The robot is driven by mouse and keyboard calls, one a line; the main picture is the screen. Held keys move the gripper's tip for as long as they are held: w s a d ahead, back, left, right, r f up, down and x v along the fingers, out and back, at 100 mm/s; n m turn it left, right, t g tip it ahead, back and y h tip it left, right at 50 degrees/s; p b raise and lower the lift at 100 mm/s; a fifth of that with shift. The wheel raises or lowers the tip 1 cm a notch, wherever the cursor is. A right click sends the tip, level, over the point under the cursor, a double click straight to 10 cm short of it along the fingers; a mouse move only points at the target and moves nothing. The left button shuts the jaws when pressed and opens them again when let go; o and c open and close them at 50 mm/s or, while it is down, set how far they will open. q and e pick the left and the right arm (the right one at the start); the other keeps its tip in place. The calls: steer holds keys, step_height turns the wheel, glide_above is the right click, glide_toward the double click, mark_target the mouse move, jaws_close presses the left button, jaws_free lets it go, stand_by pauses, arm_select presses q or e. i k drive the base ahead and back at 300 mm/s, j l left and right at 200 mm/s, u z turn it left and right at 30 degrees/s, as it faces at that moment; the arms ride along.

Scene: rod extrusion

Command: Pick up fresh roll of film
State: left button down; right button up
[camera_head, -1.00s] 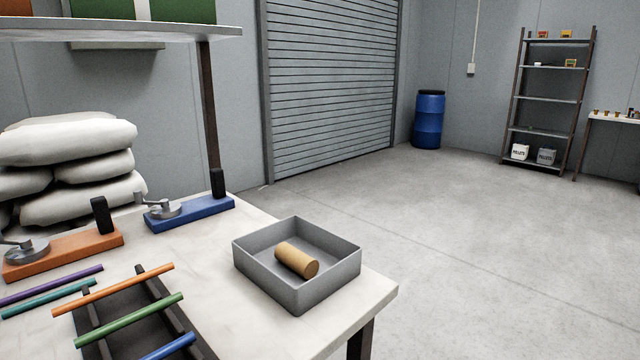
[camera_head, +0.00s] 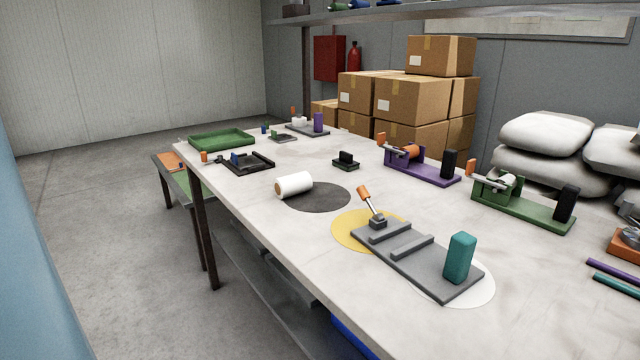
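A white roll of film (camera_head: 294,185) lies on its side on the table, at the left edge of a dark grey round mat (camera_head: 325,198). Its near end shows a brown core. Nothing touches it from above. Neither of my grippers is in view.
The long white table (camera_head: 270,225) runs away to the back left. A grey fixture (camera_head: 415,258) with an orange-handled lever and a teal block stands right of the roll. A purple fixture (camera_head: 420,170) and a green fixture (camera_head: 522,205) stand behind. The table's left edge is near the roll.

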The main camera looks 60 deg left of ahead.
mark_target(287, 186)
steer(key=u, duration=1.85)
steer(key=i+j+u, duration=0.2)
steer(key=j, duration=0.25)
steer(key=i+j+u, duration=0.2)
steer(key=i+j, duration=0.15)
